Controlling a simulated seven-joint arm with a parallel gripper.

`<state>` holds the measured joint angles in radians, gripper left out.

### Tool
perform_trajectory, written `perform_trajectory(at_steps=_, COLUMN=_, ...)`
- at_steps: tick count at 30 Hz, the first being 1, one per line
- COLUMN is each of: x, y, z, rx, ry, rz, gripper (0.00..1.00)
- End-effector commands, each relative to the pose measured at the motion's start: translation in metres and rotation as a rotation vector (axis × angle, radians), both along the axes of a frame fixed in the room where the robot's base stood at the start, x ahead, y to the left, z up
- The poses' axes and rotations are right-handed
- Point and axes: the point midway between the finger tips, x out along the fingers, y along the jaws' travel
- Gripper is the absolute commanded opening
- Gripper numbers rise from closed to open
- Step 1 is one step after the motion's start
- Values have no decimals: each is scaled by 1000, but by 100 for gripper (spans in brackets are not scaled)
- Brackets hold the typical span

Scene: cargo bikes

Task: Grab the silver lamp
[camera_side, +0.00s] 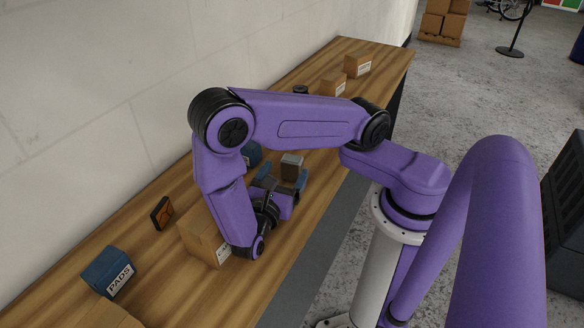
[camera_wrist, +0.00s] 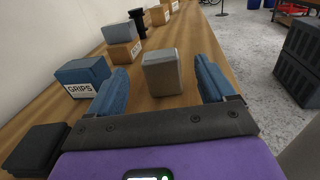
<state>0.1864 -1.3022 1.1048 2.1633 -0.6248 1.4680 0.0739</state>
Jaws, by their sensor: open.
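The silver lamp (camera_wrist: 162,72) looks like a small upright block with a grey top and a browner front, standing on the wooden bench. In the side view it (camera_side: 292,163) is just beyond my gripper. My gripper (camera_wrist: 163,78) is open and empty, with one blue finger on each side of the lamp in the wrist view and a gap to each. In the side view my gripper (camera_side: 281,178) is low over the bench, its fingers pointing toward the lamp. I cannot tell how far the fingertips reach along its sides.
A blue GRIPS box (camera_wrist: 80,77) stands left of the left finger. A dark flat item (camera_wrist: 34,150) lies nearer. Another grey block (camera_wrist: 118,32) sits near a cardboard box (camera_wrist: 124,52) behind. A blue PADS box (camera_side: 107,271) is at the near left. Bench right of the lamp is clear.

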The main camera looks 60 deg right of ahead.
Motion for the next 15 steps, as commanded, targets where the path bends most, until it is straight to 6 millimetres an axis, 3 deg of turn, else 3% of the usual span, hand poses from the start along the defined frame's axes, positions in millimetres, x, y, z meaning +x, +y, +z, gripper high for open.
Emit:
perform_trajectory(at_steps=2, x=0, y=-1, z=-9, rx=-2, ry=2, rz=-1, gripper=83)
perform_trajectory(at_steps=11, x=3, y=-21, z=-8, rx=0, ry=0, rz=-2, gripper=83)
perform_trajectory(at_steps=15, x=6, y=-38, z=-8, rx=-2, ry=2, rz=-5, gripper=83)
